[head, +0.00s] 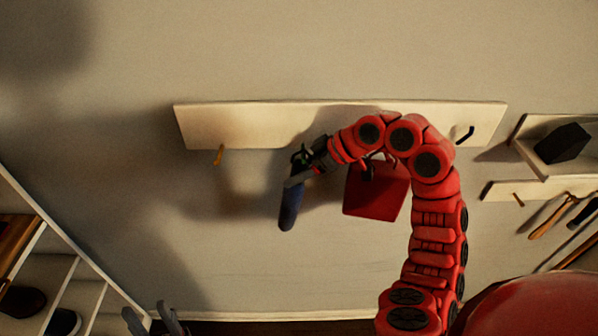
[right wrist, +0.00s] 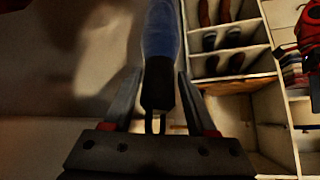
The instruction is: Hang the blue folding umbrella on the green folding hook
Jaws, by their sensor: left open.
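The blue folding umbrella (head: 289,207) hangs near upright in front of the wall, below the hook board. My right gripper (head: 297,178) is at its upper part. A small green part, seemingly the green hook (head: 304,151), shows beside the umbrella's top, mostly hidden by dark parts and my gripper. Whether the loop is around it cannot be told. My left gripper (head: 150,322) is open and empty at the bottom left.
The pale board (head: 250,112) also bears an orange hook (head: 218,155) and a dark hook (head: 465,134). A red item (head: 376,190) hangs behind my right arm. Shelves stand at lower left; a small shelf and tools are at right. The wall below the orange hook is clear.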

